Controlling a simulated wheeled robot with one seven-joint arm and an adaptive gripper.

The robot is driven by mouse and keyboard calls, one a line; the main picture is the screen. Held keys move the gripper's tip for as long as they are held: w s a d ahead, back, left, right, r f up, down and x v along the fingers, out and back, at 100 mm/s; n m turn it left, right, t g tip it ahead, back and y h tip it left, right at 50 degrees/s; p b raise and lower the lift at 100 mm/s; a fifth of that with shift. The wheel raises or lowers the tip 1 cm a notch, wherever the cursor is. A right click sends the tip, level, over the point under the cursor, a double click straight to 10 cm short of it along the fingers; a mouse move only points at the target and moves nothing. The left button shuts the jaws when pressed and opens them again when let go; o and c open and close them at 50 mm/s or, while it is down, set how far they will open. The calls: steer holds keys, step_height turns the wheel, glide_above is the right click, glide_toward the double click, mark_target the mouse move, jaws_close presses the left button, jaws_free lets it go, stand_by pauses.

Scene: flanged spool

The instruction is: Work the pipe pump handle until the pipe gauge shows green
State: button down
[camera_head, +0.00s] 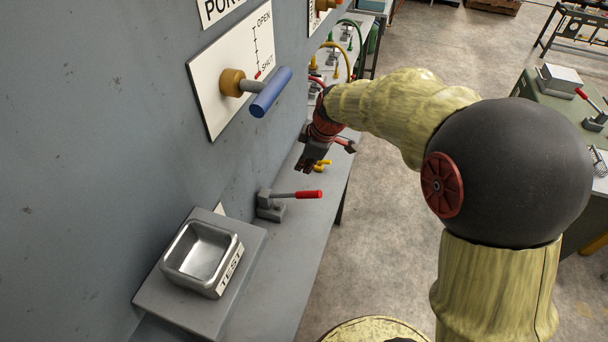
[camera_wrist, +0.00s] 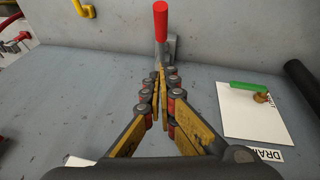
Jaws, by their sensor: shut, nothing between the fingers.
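A lever with a red grip (camera_head: 308,194) and a grey base (camera_head: 270,205) stands on the grey bench along the wall. In the wrist view its red grip (camera_wrist: 160,22) lies beyond my fingertips. I cannot read a label that marks it as the pipe pump handle. My gripper (camera_head: 305,167) is over the bench, above and behind the lever in the head view. In the wrist view my fingers (camera_wrist: 160,76) are shut and empty, apart from the red grip. No pipe gauge face can be made out in either view.
A blue-handled valve (camera_head: 270,92) sticks out of the wall, marked OPEN and SHUT. A metal tray (camera_head: 202,257) marked TEST is at the near end. A green handle (camera_wrist: 248,87) is in the wrist view. Another red-handled lever (camera_head: 590,100) stands on the right table.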

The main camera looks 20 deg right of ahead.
glide_above(299, 192)
steer(key=s+a, duration=0.1)
step_height(299, 192, down, 9)
steer(key=shift+s+f, duration=0.1)
steer(key=shift+s+d+f, duration=0.15)
steer(key=shift+d+f, duration=0.55)
steer(key=shift+f, duration=0.2)
steer(key=shift+d+f, duration=0.3)
steer(key=shift+f, duration=0.25)
steer(key=shift+s, duration=0.1)
steer(key=shift+f+b, duration=0.15)
steer(key=shift+b, duration=0.2)
